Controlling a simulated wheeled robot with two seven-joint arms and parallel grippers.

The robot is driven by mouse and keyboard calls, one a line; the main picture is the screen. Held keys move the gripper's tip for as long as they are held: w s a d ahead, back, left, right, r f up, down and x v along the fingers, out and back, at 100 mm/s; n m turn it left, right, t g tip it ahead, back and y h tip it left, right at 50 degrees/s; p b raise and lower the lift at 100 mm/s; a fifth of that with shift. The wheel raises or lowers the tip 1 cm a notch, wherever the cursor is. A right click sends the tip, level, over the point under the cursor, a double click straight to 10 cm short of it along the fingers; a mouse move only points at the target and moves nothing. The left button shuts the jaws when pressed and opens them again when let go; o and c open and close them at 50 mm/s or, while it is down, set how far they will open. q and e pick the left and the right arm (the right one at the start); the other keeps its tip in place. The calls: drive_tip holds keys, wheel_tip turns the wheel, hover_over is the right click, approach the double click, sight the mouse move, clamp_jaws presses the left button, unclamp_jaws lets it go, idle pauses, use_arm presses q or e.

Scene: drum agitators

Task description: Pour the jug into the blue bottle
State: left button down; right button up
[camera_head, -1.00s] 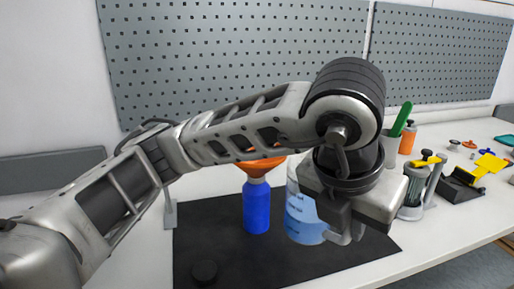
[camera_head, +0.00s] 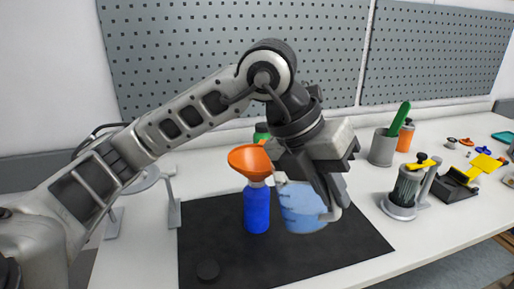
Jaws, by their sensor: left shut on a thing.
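The blue bottle (camera_head: 257,208) stands upright on the black mat (camera_head: 345,245). An orange funnel (camera_head: 249,161) sits in its mouth. My left gripper (camera_head: 322,205) is shut on the jug (camera_head: 302,208), a clear jug with blue liquid, just right of the bottle. The jug is held above the mat, with its top partly hidden behind the gripper. Whether the jug touches the funnel cannot be told. My right gripper is not in view.
A metal stand (camera_head: 173,200) is left of the bottle. A grey cup with a green handle (camera_head: 383,147), a grey pump-like device (camera_head: 403,190) and a yellow-and-black tool (camera_head: 462,180) stand to the right. The mat's front right is clear.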

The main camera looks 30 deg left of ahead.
use_arm(q)
drive_tip(key=r, duration=0.1)
drive_tip(key=a+r+h+p, duration=0.1)
drive_tip(key=r, duration=0.1)
drive_tip(key=w+a+r+h+p, duration=0.1)
drive_tip(key=r, duration=0.1)
drive_tip(key=shift+a+n+g, duration=0.2)
drive_tip(key=shift+n+g, duration=0.1)
drive_tip(key=shift+g, duration=0.1)
drive_tip(key=shift+a+h+b, duration=0.2)
drive_tip(key=shift+h+b, duration=0.15)
drive_tip(key=shift+h, duration=0.05)
drive_tip(key=shift+w+a+h+b, duration=0.2)
drive_tip(key=shift+a+h+b, duration=0.05)
drive_tip(key=shift+h+b, duration=0.15)
drive_tip(key=shift+w+a+r, duration=0.1)
drive_tip(key=shift+a, duration=0.1)
drive_tip(key=shift+a+r+h, duration=0.1)
drive_tip(key=shift+r+h, duration=0.25)
drive_tip(key=shift+h, duration=0.05)
drive_tip(key=shift+w+a+r+n+g+h+b, duration=0.1)
drive_tip(key=shift+a+r+n+g+h+b, duration=0.25)
drive_tip(key=shift+r+h, duration=0.25)
drive_tip(key=shift+b, duration=0.35)
drive_tip(key=shift+w+a+h, duration=0.1)
drive_tip(key=shift+a+h, duration=0.1)
drive_tip(key=shift+h, duration=0.2)
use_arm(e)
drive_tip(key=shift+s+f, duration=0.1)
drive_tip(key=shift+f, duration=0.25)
